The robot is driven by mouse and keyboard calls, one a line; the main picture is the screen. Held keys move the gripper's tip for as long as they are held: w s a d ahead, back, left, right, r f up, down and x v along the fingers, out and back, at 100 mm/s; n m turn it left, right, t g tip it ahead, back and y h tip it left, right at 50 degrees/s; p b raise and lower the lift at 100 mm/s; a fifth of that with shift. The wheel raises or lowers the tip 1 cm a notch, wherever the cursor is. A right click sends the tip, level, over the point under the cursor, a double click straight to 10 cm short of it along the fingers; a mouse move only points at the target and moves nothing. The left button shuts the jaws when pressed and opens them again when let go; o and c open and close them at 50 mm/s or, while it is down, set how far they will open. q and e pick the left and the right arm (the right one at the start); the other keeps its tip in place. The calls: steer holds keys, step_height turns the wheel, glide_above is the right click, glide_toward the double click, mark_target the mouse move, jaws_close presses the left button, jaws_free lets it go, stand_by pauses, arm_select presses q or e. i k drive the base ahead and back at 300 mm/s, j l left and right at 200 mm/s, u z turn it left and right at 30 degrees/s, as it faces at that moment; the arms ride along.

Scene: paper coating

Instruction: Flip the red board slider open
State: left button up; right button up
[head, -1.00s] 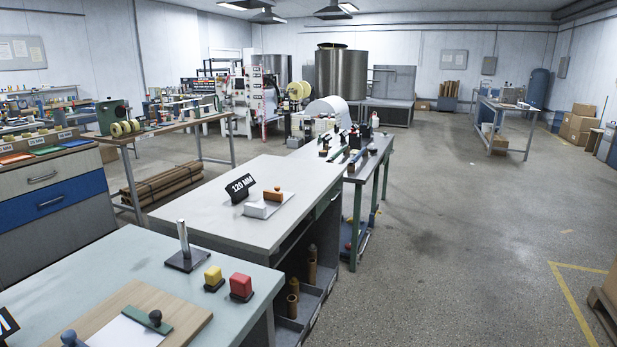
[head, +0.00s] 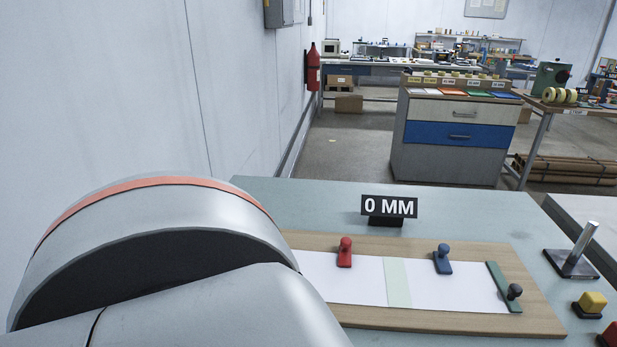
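The red slider (head: 345,258), a small red piece with a round knob on top, stands on the left part of the wooden board (head: 540,318). A similar blue slider (head: 442,265) stands on the board further right. White paper (head: 455,293) lies flat on the board, with a pale green strip (head: 399,283) across it between the two sliders. A green bar with a dark knob (head: 514,291) lies across the paper's right end. My arm's large grey link fills the lower left and hides the board's left end. Neither of my grippers shows.
The board lies on a pale green table (head: 300,200). A black "0 MM" sign (head: 389,207) stands behind it. A metal post on a base (head: 575,260) and a yellow block (head: 592,303) stand to the right. A drawer cabinet (head: 450,140) is beyond; a wall runs along the left.

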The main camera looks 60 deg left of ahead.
mark_target(345, 246)
steer(key=l+u, duration=0.1)
steer(key=u, duration=1.7)
steer(key=i+j, duration=0.05)
steer(key=i, duration=0.05)
